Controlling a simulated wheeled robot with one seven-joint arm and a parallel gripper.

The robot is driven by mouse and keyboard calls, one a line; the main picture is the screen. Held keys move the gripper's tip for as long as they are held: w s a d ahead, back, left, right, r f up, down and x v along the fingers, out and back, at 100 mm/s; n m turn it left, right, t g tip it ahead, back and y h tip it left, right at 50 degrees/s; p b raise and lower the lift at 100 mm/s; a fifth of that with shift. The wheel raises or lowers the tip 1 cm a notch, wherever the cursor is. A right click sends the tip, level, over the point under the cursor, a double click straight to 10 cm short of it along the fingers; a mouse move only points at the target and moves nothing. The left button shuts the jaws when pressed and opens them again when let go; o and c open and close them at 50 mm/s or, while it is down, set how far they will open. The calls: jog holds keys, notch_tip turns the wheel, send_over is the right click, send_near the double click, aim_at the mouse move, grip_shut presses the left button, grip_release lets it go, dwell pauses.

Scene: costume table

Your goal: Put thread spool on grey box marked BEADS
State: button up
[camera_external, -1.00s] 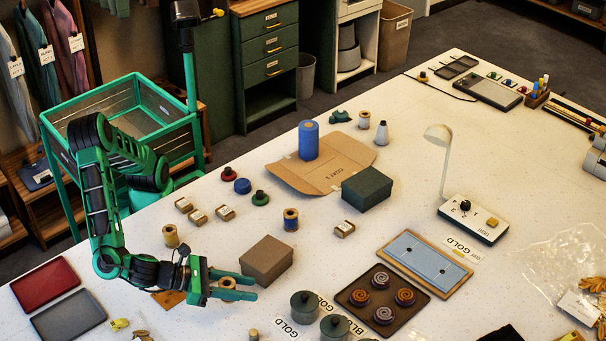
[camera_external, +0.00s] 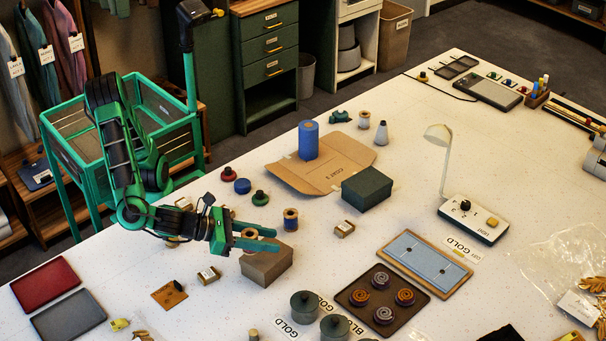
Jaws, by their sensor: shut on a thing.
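My gripper (camera_external: 262,240) is shut on a tan thread spool (camera_external: 250,233), which shows only partly between the green fingers. It is above or just behind a brownish box (camera_external: 268,264) in the picture; I cannot tell the gap between them. A dark grey-green box (camera_external: 367,190) stands further right, beside the brown cardboard sheet. No BEADS lettering is readable on either box. A blue thread spool (camera_external: 290,220) stands just right of my gripper.
A small labelled block (camera_external: 208,276) and an orange-brown square (camera_external: 169,295) lie left of the brownish box. Dark lidded pots (camera_external: 304,307) stand in front. A blue roll (camera_external: 308,140) stands on the cardboard (camera_external: 335,172). The table between the dark box and lamp (camera_external: 440,135) is clear.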

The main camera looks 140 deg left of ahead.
jog(key=s+a+r+n+g+y, duration=0.1)
jog(key=a+n+g, duration=0.1)
jog(key=a, duration=1.3)
jog(key=a+r+n+g+y, duration=0.1)
jog(key=a+r+n+g, duration=0.15)
jog(key=a, duration=1.15)
jog(key=s+a+r+n+g, duration=0.1)
jog(key=s+a+n+g, duration=0.1)
jog(key=s+a, duration=0.75)
jog(key=s+a+r+n+g, duration=0.2)
jog(key=s+a+g, duration=0.15)
jog(key=a, duration=1.05)
send_over(375, 175)
jog(key=shift+t, duration=0.3)
notch_tip(375, 175, down, 7)
jog(key=shift+f, duration=2)
jog(key=shift+f, duration=0.1)
jog(key=o, duration=1)
jog(key=shift+o, duration=0.2)
